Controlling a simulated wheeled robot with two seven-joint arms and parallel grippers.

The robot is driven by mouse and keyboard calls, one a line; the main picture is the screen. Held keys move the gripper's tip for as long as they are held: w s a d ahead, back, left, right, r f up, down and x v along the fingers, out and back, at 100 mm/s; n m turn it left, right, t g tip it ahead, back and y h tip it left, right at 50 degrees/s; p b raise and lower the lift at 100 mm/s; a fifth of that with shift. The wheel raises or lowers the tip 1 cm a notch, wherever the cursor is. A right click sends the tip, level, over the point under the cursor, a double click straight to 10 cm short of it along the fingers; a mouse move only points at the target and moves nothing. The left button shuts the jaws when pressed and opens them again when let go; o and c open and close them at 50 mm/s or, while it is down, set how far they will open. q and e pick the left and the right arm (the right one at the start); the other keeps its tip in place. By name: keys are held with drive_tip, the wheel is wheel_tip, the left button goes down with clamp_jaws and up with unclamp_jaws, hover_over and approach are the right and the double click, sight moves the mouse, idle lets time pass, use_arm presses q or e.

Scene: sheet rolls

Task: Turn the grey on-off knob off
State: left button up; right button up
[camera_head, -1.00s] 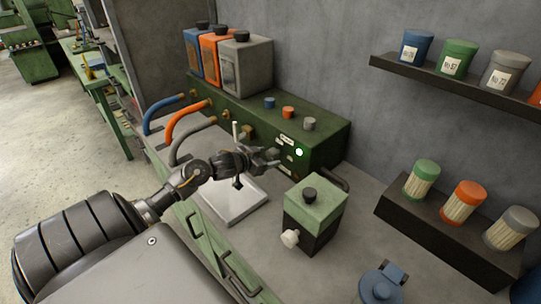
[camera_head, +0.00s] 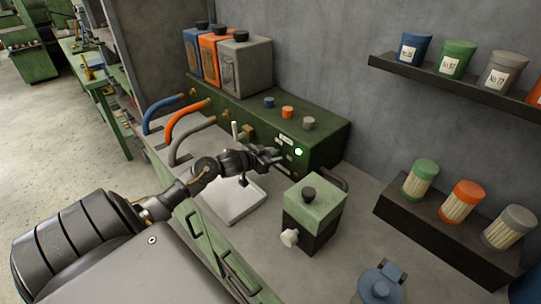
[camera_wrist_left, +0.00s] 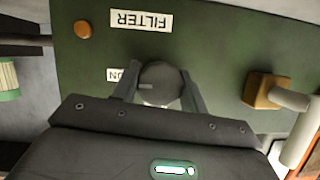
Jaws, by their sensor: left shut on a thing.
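The grey round on-off knob (camera_wrist_left: 160,76) sits on the front of a green machine (camera_wrist_left: 225,50). A light mark on the knob points left in the left wrist view, near a white "ON" label (camera_wrist_left: 122,74). My left gripper (camera_wrist_left: 168,88) is shut on the knob, one finger on each side. In the head view my left gripper (camera_head: 274,157) is at the front of the machine (camera_head: 331,143), where it hides the knob. A lit lamp (camera_head: 298,152) is just to its right. My right gripper is not in view.
A white tray (camera_head: 232,211) lies below my left wrist. Hoses (camera_head: 185,119) and a valve with a pale handle (camera_wrist_left: 292,98) are left of the gripper in the head view. A green-topped box (camera_head: 314,205) with a white knob stands front right.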

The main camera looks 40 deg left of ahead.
use_arm(q)
drive_tip(key=shift+r+p, duration=0.15)
drive_tip(key=shift+p, duration=0.55)
drive_tip(key=n+h+p, duration=0.2)
drive_tip(key=n+p, duration=0.1)
drive_tip(key=p, duration=0.2)
drive_tip(key=shift+r, duration=0.1)
drive_tip(key=shift+n+h+p, duration=0.6)
drive_tip(key=shift+n+p, duration=0.3)
drive_tip(key=shift+p, duration=0.05)
drive_tip(key=shift+f+n+h, duration=0.2)
drive_tip(key=shift+n+h, duration=0.2)
drive_tip(key=shift+n, duration=0.2)
drive_tip(key=shift+n+h+p, duration=0.3)
drive_tip(key=shift+n+h, duration=0.3)
drive_tip(key=shift+n, duration=0.4)
drive_tip(key=shift+f+n+t+h, duration=0.1)
drive_tip(key=shift+n+t+h, duration=0.45)
drive_tip(key=shift+n, duration=0.45)
drive_tip(key=shift+n+t+h+b, duration=0.5)
drive_tip(key=shift+n+b, duration=0.2)
drive_tip(key=shift+n, duration=0.8)
